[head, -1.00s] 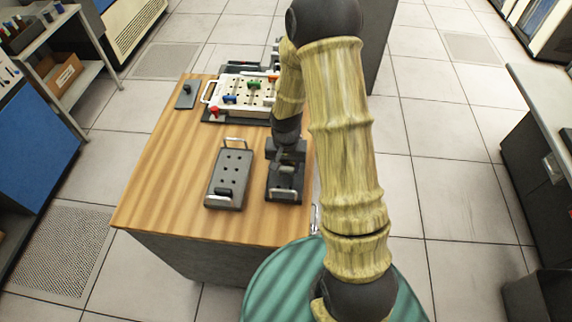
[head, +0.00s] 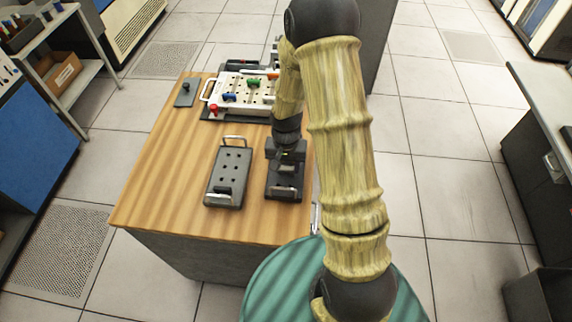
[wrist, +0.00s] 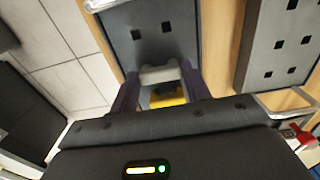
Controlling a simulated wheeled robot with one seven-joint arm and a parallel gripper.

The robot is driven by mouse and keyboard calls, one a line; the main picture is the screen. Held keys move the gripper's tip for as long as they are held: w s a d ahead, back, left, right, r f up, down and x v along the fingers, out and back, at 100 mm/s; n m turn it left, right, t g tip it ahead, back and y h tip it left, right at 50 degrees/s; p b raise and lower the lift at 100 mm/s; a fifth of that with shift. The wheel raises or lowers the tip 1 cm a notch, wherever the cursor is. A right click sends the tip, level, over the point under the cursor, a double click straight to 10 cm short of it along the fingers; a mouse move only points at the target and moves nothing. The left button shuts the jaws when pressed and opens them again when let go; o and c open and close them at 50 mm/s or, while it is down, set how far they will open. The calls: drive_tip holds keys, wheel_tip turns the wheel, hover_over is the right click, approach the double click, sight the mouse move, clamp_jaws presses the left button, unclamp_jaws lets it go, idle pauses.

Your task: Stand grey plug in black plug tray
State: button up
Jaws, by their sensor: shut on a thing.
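My gripper (wrist: 160,92) is over the dark plug tray at the right front of the table. In the wrist view its fingers are shut on a small light grey piece (wrist: 160,74), which looks like the grey plug. The black plug tray (head: 271,194) is partly covered by my gripper in the head view. In the wrist view its dark top (wrist: 118,38) shows two square holes just beyond the held piece. The plug's lower end is hidden, so I cannot tell whether it is in a hole. A yellow patch (wrist: 168,100) shows between the fingers.
A grey tray (head: 212,188) with several holes and a wire handle lies to the left. Behind stands a white board (head: 225,85) with coloured pegs, including a red one (head: 214,106). A small dark plate (head: 184,98) lies at the back left. The table's left front is clear.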

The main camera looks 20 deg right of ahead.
sight(286, 168)
drive_tip(key=shift+f, duration=0.15)
drive_tip(key=o, duration=0.9)
wheel_tip(286, 168, up, 17)
drive_tip(key=shift+r, duration=0.2)
idle(0.7)
drive_tip(key=s+n+t, duration=0.1)
drive_tip(key=s, duration=0.2)
drive_tip(key=s+r+n+p, duration=0.1)
drive_tip(key=s+n, duration=0.1)
drive_tip(key=s, duration=0.2)
drive_tip(key=s+r+n+t, duration=0.1)
drive_tip(key=s, duration=0.3)
drive_tip(key=shift+s+t+p, duration=0.1)
drive_tip(key=shift+t+p, duration=0.2)
